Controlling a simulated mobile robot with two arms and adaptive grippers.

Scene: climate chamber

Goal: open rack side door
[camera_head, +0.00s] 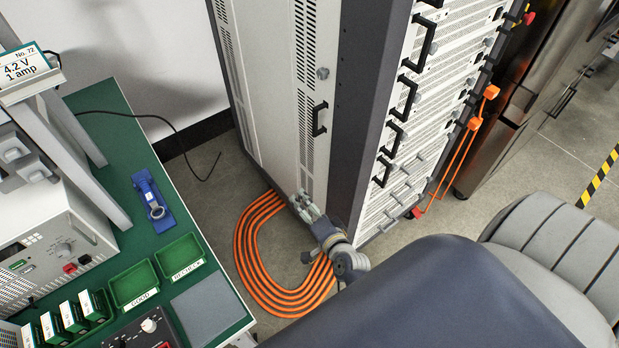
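The tall rack (266,60) stands in the upper middle. Its light grey side door (314,165) has slotted vent strips and lies flush with the side panel, apparently closed. A black bar handle (318,118) sticks out from the door, with a round grey lock knob (322,73) above it. My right gripper (303,203) is at the lower part of the rack's side, well below the handle in the picture and apart from it. Its fingers are small here, and their opening is unclear. Its forearm is partly hidden behind my large dark arm link. My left gripper is not in view.
Orange cables (250,255) lie coiled on the floor beside the rack. A green-topped workbench (150,215) stands left, with green bins (133,285), a blue tool (150,200) and instruments. Open floor (205,170) lies between bench and rack.

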